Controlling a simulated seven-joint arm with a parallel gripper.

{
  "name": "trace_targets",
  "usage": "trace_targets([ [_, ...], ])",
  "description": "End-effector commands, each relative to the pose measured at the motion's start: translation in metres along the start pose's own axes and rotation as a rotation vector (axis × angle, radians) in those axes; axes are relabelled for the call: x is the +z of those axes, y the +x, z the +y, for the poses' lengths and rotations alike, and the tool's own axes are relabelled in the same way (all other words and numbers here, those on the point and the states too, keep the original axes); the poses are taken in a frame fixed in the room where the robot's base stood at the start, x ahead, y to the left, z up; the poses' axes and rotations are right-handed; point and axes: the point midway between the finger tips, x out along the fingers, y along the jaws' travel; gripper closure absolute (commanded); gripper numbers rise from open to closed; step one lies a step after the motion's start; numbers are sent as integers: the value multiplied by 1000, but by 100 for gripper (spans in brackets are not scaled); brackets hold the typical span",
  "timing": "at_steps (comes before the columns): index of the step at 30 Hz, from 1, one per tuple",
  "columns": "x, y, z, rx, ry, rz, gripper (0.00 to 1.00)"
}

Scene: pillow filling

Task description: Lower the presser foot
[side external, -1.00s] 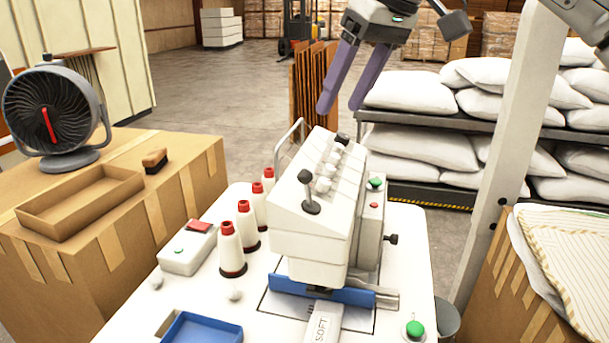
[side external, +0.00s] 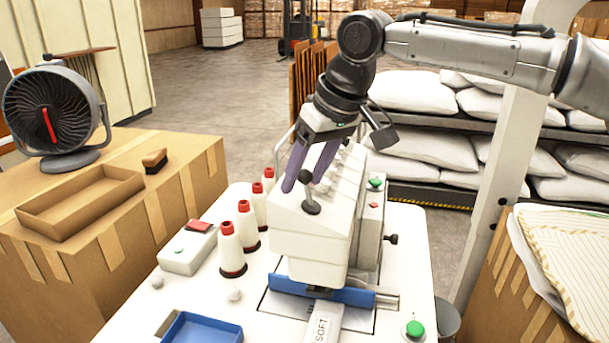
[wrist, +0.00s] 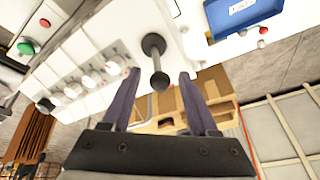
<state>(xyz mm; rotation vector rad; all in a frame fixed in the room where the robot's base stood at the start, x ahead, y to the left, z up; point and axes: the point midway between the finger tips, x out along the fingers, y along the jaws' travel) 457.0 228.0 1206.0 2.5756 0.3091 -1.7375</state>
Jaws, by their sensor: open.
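The white sewing machine (side external: 318,235) stands on a white table. A short black lever with a round knob (side external: 309,192) stands upright on its top front; it also shows in the wrist view (wrist: 157,63). My gripper (side external: 305,183) is open and empty above the machine top. Its two purple fingers come down on either side of the lever in the side view. The presser foot itself cannot be made out near the blue bar (side external: 345,295).
A row of white knobs (wrist: 92,82) runs along the machine top beside the lever. Thread cones (side external: 231,250) and a switch box (side external: 187,247) stand to the left. A blue tray (side external: 203,330) and a green button (side external: 414,328) are at the front.

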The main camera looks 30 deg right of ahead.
Motion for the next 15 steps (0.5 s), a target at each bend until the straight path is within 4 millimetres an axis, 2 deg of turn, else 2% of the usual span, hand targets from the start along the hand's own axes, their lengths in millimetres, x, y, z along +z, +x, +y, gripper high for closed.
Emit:
trace_targets([
  [11, 0, 6, 0, 0, 0, 0, 40],
  [15, 0, 6, 0, 0, 0, 0, 61],
])
